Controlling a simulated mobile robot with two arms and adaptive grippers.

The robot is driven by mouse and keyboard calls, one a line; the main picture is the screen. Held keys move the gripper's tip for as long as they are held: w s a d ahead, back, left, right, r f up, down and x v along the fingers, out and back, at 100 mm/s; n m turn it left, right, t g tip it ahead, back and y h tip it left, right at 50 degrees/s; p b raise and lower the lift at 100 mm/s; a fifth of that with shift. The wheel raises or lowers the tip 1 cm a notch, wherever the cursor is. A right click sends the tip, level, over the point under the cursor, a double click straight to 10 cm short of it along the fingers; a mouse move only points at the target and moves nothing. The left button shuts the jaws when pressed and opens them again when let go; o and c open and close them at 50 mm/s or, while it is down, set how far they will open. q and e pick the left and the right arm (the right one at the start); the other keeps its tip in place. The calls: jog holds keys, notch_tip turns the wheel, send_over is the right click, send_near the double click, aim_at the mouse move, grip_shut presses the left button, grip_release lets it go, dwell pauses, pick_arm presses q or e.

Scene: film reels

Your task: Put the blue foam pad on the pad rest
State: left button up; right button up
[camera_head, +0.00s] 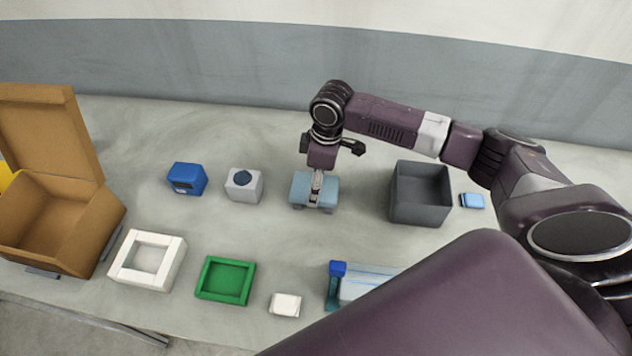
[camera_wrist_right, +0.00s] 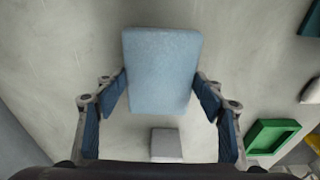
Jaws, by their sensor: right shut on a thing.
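The light blue foam pad (camera_head: 300,189) is a thick block at the middle of the table in the head view. In the right wrist view the pad (camera_wrist_right: 161,70) sits between the two fingers, which press on its sides. My right gripper (camera_wrist_right: 162,92) is shut on it from above; it also shows in the head view (camera_head: 315,190). I cannot tell whether the pad touches the table. A green shallow tray (camera_head: 224,299) and a white square frame (camera_head: 177,265) lie nearer me to the left; I cannot tell which is the pad rest. My left gripper is not in view.
A white box with a dark blue round top (camera_head: 244,192) and a blue box (camera_head: 187,176) stand left of the pad. A grey bin (camera_head: 447,207) stands right. A small white block (camera_head: 285,308) and blue-and-clear device (camera_head: 338,290) lie nearer; an open cardboard box (camera_head: 105,216) is far left.

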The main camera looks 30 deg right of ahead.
jog(key=o, duration=0.9)
jog(key=shift+f, duration=0.15)
notch_tip(320, 180, up, 12)
jog(key=d+b, duration=0.1)
jog(key=shift+s+b, duration=0.3)
jog(key=shift+s, duration=0.15)
